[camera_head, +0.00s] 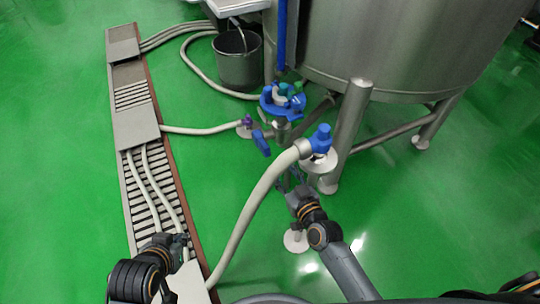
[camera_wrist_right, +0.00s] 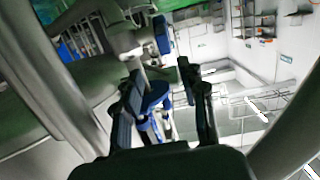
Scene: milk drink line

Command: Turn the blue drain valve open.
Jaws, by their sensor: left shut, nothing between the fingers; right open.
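The blue drain valve appears to be the blue lever (camera_head: 262,143) below the tank, beside a metal fitting (camera_head: 281,128). My right gripper (camera_head: 288,180) is open, below and right of the lever in the head view; its fingers are small and partly hidden there. In the right wrist view, the two dark fingers (camera_wrist_right: 165,88) stand apart, with a blue part (camera_wrist_right: 155,97) showing between and beyond them. I cannot tell whether they touch it, or whether it is the lever. My left gripper (camera_head: 182,243) is shut and empty over the floor drain at lower left, far from the valve.
A thick pale hose (camera_head: 250,208) with a blue-capped end (camera_head: 321,139) runs close to my right gripper. A tank leg (camera_head: 351,125) stands to the right. A floor drain channel (camera_head: 150,190) and a bucket (camera_head: 238,65) are left of the tank. Green floor is clear at right.

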